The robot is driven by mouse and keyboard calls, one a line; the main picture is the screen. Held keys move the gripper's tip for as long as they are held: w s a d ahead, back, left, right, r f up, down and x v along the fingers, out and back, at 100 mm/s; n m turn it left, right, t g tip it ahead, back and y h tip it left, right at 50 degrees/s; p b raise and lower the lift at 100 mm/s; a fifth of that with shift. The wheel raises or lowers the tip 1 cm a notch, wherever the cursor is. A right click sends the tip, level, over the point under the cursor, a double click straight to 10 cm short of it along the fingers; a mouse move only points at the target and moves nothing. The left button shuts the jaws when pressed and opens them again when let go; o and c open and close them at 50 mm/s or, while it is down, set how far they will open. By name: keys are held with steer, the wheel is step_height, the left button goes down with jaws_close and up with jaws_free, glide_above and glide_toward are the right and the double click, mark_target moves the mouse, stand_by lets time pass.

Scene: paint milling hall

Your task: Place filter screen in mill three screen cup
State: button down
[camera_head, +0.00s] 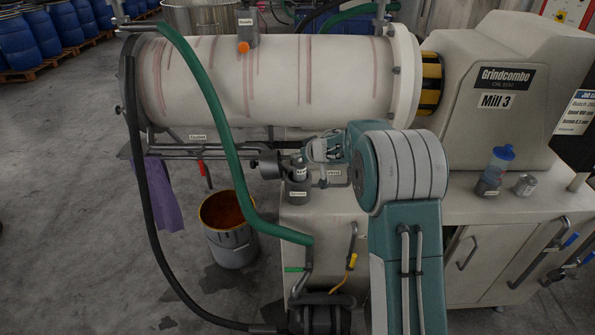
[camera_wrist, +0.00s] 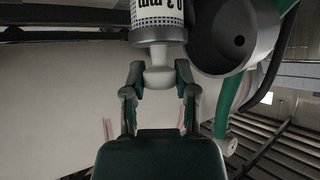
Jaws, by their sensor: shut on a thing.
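In the wrist view, the filter screen (camera_wrist: 157,18) is a perforated light cylinder with a grey band and upside-down black size lettering. My gripper (camera_wrist: 159,76) is shut on its pale knob. The far end of the screen is cut off by the frame. In the head view, my gripper (camera_head: 318,152) is in front of the mill, just above a small grey cup (camera_head: 298,190) with a white label, below the big drum (camera_head: 270,80). The screen is hard to make out there, and I cannot tell whether it touches the cup.
A grey round fitting (camera_wrist: 228,40) with a dark hole is close to the screen's right in the wrist view. A green hose (camera_head: 222,150) and a black hose (camera_head: 145,190) hang left of my arm. An orange-filled bucket (camera_head: 232,250) stands on the floor. The Mill 3 housing (camera_head: 505,125) is right.

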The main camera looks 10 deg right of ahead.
mark_target(302, 167)
steer(key=shift+f, duration=0.8)
steer(key=f, duration=0.1)
steer(key=a+f, duration=0.1)
steer(key=f, duration=0.1)
steer(key=shift+f, duration=0.15)
steer(key=shift+d, duration=0.3)
steer(key=shift+c, duration=2)
jaws_free()
steer(key=shift+f, duration=0.1)
steer(key=shift+a, duration=0.1)
steer(key=shift+a, duration=0.1)
